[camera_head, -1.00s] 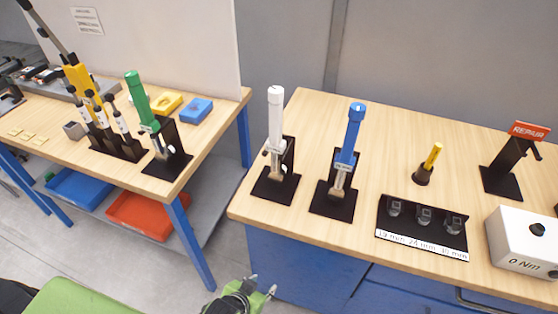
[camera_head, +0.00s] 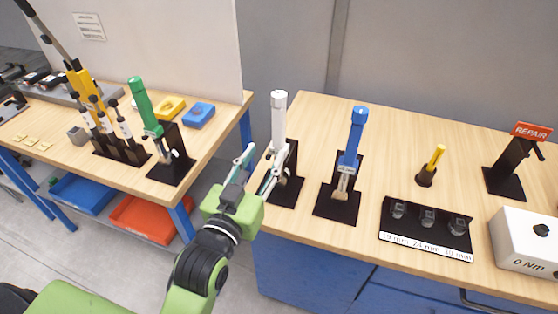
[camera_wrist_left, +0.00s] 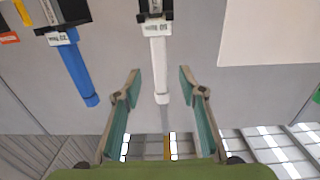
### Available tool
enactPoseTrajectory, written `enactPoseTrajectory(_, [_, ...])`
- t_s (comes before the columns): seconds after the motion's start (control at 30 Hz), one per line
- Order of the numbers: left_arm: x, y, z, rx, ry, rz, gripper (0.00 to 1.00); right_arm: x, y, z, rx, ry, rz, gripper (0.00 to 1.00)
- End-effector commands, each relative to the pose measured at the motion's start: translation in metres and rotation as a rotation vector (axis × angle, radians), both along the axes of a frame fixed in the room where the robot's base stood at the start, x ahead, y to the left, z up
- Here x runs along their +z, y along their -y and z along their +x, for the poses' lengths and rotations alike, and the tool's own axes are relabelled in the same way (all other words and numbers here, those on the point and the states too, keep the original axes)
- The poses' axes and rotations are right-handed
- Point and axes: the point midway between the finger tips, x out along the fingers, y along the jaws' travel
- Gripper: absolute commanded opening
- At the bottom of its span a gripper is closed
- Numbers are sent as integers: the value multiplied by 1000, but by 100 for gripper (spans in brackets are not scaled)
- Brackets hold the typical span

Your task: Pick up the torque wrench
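Torque wrenches stand upright in black holders: a white-handled torque wrench (camera_head: 279,118), a blue-handled one (camera_head: 355,135) and a green-handled one (camera_head: 141,101). My left gripper (camera_head: 268,153) is open and empty beside the white wrench, and its fingers partly cover that wrench's holder. In the left wrist view my open fingers (camera_wrist_left: 160,82) point towards the white wrench (camera_wrist_left: 158,68); its handle end shows between the fingertips without visible contact. The blue wrench (camera_wrist_left: 78,72) is to the left there. My right gripper is not in view.
A black socket tray (camera_head: 428,238), a small yellow-handled tool (camera_head: 436,160), a REPAIR stand (camera_head: 507,172) and a white 0 Nm box (camera_head: 525,238) are on the right table. The left table holds yellow (camera_head: 168,107) and blue (camera_head: 199,115) pieces. A gap separates the tables.

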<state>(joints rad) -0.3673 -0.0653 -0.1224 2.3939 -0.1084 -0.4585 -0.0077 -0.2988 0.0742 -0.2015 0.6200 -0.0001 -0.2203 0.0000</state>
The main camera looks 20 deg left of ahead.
Motion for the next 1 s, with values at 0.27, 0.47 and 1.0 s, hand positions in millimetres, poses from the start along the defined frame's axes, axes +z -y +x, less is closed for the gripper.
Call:
enactPoseTrajectory(0.27, [1,2,41,0,-2,-1,38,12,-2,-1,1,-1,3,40])
enactPoseTrajectory(0.47, [2,3,53,0,-3,-1,38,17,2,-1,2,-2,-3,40])
enactPoseTrajectory(1.0, [1,6,98,-1,-3,0,38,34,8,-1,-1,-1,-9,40])
